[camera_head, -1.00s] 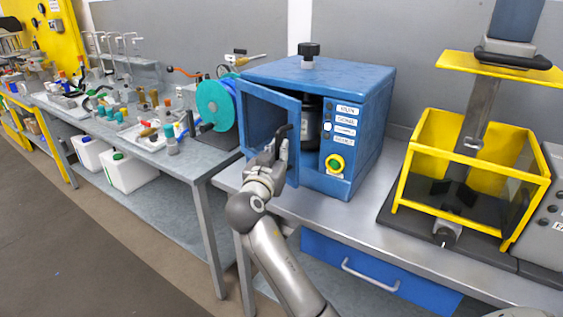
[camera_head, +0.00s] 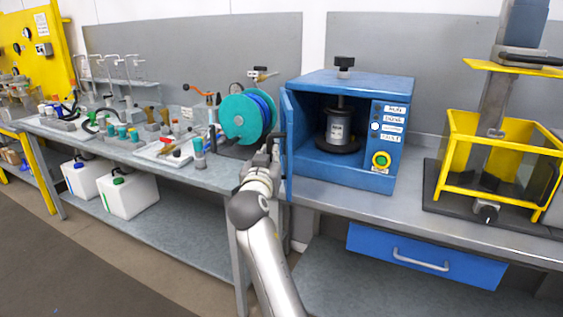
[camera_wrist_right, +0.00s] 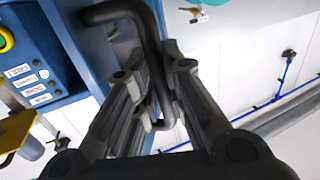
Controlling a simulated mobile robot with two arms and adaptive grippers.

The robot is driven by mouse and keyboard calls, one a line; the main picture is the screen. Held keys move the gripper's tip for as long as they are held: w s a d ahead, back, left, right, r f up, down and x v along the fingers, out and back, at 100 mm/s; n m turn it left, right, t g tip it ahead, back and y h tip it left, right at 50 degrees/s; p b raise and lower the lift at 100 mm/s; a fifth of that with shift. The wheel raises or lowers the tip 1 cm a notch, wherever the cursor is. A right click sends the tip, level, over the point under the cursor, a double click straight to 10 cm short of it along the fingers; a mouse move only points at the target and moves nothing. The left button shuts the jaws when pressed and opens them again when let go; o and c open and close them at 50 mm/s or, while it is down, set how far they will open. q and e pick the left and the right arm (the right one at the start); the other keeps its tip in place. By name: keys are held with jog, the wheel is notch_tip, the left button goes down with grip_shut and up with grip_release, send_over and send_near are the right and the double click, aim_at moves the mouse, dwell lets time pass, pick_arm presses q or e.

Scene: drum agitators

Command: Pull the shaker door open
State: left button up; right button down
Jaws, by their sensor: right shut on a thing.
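The blue shaker (camera_head: 352,77) stands on the grey bench, its front open. Its door (camera_head: 287,148) is swung far out on the left side and shows nearly edge-on in the head view. A dark can (camera_head: 338,129) is clamped inside under a black knob. My right gripper (camera_head: 271,148) is at the door's outer edge. In the right wrist view, its fingers (camera_wrist_right: 162,85) are shut on the black door handle (camera_wrist_right: 153,40), beside the blue door panel. My left gripper is not in view.
A teal and blue reel (camera_head: 243,118) stands close left of the open door. A yellow-framed machine (camera_head: 447,155) stands to the right. A blue drawer (camera_head: 425,256) is below the bench. Bare bench top lies in front of the shaker.

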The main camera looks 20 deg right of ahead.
jog(key=shift+w+a+r, duration=0.1)
jog(key=shift+w+a, duration=0.1)
jog(key=shift+a, duration=0.1)
